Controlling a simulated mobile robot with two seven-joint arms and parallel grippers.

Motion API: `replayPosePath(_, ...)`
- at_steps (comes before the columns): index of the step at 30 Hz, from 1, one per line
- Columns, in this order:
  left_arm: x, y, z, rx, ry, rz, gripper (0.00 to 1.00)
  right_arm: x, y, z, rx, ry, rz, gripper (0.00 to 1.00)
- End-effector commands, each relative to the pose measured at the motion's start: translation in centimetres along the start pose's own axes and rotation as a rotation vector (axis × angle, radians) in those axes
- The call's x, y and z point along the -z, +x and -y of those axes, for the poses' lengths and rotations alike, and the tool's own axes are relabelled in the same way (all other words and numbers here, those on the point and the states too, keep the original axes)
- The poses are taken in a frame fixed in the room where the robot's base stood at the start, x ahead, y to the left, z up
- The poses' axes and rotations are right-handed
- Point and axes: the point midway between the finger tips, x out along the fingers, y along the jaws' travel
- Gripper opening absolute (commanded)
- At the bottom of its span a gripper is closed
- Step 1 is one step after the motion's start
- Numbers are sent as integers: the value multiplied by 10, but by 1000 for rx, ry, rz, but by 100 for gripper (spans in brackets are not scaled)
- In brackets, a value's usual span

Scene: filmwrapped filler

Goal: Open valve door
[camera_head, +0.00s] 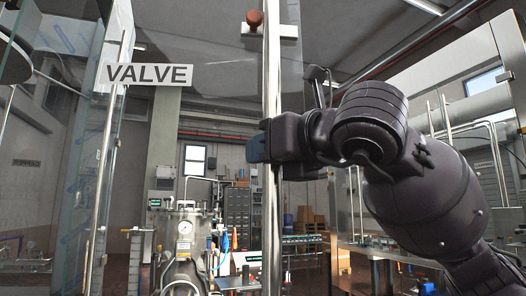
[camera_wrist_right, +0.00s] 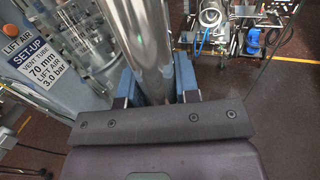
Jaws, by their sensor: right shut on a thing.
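A long vertical metal bar (camera_head: 271,70) runs along a clear glass door panel in the middle of the head view. My right gripper (camera_head: 262,148) reaches in from the right and is shut on this bar. In the right wrist view the bar (camera_wrist_right: 147,40) passes between the two blue fingers of my right gripper (camera_wrist_right: 157,88). A white sign reading VALVE (camera_head: 149,75) hangs left of the bar. My left gripper is not in view.
Another vertical metal bar (camera_head: 103,165) stands with glass at the left. Behind the glass is a steel machine with a gauge (camera_head: 184,228). A red-brown knob (camera_head: 255,18) is at the top. A setup label (camera_wrist_right: 48,62) shows in the wrist view.

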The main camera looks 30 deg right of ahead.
Motion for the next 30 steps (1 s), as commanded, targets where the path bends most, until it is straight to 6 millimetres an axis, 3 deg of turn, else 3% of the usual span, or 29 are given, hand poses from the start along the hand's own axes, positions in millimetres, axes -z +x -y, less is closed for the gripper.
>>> replayPosePath(21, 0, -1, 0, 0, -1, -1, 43, -2, -3, 1, 17, -3, 5, 0)
replayPosePath(22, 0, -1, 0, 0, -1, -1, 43, -2, -3, 1, 17, -3, 5, 31)
replayPosePath(27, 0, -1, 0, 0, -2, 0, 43, -2, -3, 0, 14, -2, 4, 55)
replayPosePath(30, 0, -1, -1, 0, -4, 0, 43, -1, -2, -1, 12, -1, 3, 55)
